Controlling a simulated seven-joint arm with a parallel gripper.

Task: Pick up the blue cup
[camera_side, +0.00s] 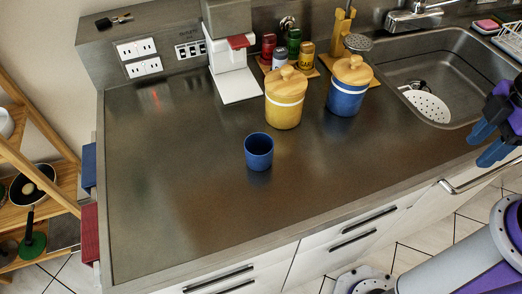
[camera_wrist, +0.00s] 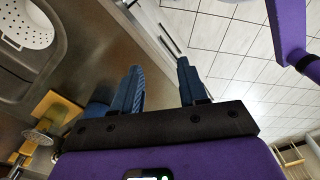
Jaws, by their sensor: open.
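The blue cup (camera_side: 259,152) stands upright on the dark metal counter, in front of the yellow canister. My gripper (camera_side: 488,143) is at the right edge of the side view, beside the sink and far to the right of the cup. Its blue fingers are apart with nothing between them. In the wrist view my gripper (camera_wrist: 160,85) points down past the counter's front edge toward the tiled floor. I cannot make out the cup in the wrist view.
A yellow canister (camera_side: 285,100) and a blue canister (camera_side: 348,86) with wooden lids stand behind the cup. A white coffee machine (camera_side: 232,70) and spice jars stand further back. The sink (camera_side: 470,72) is at right. The counter left of the cup is clear.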

